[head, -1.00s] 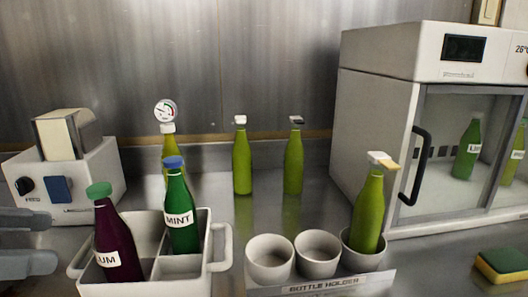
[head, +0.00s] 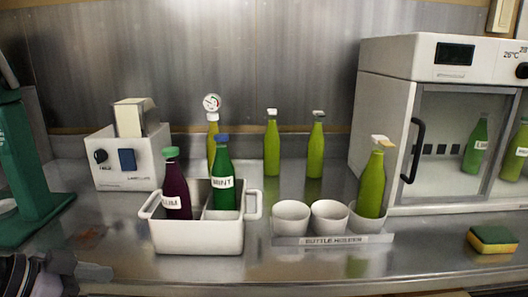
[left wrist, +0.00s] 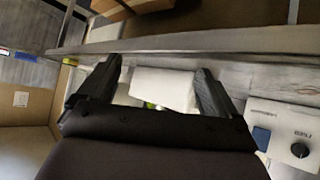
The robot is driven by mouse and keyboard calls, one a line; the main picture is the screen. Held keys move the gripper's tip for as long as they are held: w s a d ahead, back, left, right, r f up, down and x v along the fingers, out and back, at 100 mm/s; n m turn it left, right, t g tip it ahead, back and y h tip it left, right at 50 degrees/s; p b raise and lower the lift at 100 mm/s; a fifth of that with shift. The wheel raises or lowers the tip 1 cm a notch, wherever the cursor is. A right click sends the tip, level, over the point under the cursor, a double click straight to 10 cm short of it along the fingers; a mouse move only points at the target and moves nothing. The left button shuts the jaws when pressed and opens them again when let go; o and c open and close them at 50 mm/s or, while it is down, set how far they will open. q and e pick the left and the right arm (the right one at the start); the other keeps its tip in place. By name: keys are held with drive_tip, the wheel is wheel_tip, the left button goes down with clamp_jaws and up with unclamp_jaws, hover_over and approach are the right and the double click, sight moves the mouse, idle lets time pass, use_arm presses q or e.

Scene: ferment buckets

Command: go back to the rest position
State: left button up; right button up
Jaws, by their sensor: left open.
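My left gripper (head: 90,271) is low at the left edge of the head view, partly cut off, left of and apart from the white carrier. In the left wrist view its two dark fingers (left wrist: 158,68) stand apart, with nothing held between them. The white two-compartment carrier (head: 197,238) holds a purple bottle (head: 177,195) with a green cap, its label partly hidden, in the left compartment. A green MINT bottle (head: 223,180) with a blue cap is in the right one. My right gripper is not in view.
A bottle holder (head: 320,240) has three cups, with a light green bottle (head: 372,185) in the right one. More green bottles stand behind. A white device (head: 128,165), a green stand (head: 25,175), a glass-door cabinet (head: 385,130) and a sponge (head: 492,239) surround the counter.

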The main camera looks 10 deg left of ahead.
use_arm(q)
drive_tip(key=s+d+f+n+g+y, duration=0.1)
drive_tip(key=s+d+f, duration=0.1)
drive_tip(key=f, duration=0.5)
drive_tip(key=s+d+f+n+g+y, duration=0.1)
drive_tip(key=s+d+f+g+y, duration=0.15)
drive_tip(key=f, duration=0.55)
drive_tip(key=s+d+f+n+g+y, duration=0.2)
drive_tip(key=s+d+f, duration=0.45)
drive_tip(key=s, duration=0.25)
drive_tip(key=w+d+t+h+p, duration=0.1)
drive_tip(key=w+t+h+p, duration=0.1)
drive_tip(key=w+t+p, duration=0.5)
drive_tip(key=shift+d+m+p, duration=0.25)
drive_tip(key=shift+m+p, duration=0.15)
drive_tip(key=shift+p, duration=0.8)
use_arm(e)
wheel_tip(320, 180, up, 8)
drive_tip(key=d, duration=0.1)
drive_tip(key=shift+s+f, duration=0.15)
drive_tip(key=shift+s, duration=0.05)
use_arm(q)
drive_tip(key=shift+w+t, duration=0.1)
drive_tip(key=shift+t, duration=0.25)
